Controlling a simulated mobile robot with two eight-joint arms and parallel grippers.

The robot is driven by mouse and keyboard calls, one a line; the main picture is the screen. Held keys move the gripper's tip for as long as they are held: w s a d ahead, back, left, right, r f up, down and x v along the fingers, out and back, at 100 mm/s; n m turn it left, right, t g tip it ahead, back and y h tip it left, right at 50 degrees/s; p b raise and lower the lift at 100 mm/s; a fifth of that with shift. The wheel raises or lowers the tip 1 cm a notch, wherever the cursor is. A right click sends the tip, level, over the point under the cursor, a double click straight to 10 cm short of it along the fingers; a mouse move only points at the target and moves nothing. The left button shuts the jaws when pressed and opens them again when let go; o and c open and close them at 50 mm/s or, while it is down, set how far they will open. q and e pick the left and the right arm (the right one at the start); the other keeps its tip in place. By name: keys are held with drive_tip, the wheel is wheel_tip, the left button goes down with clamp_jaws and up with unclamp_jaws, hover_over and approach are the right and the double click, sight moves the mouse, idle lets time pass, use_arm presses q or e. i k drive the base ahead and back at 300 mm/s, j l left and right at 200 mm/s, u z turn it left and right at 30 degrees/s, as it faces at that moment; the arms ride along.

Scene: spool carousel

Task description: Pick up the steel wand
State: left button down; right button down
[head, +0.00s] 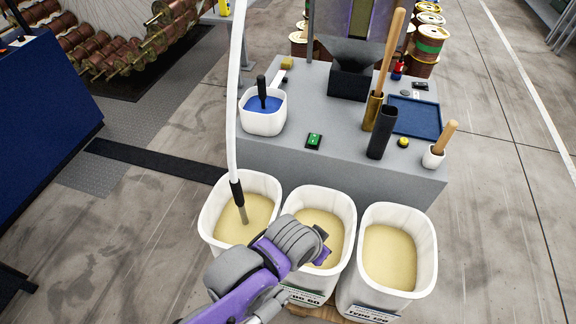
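The steel wand (243,210) stands nearly upright in the left white bin (206,222), its steel tip in the pale yellow powder. Its black collar (236,193) joins a white hose (231,110) that rises out of the top of the picture. My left gripper (322,250) is over the middle bin, to the right of and apart from the wand. Its fingers are small and partly hidden by my wrist, so I cannot tell how far apart they are. I see nothing held in it. My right gripper is out of view.
The middle bin (349,207) and right bin (431,245) hold similar powder. Behind them, a grey bench (300,166) carries a blue-filled tub (263,123), black hopper (352,84), brass holder (371,112), black holder (382,140) and blue tray (415,118). Copper spools (90,45) are at upper left.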

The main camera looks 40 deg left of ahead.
sight(239, 196)
drive_tip(key=u, duration=2.15)
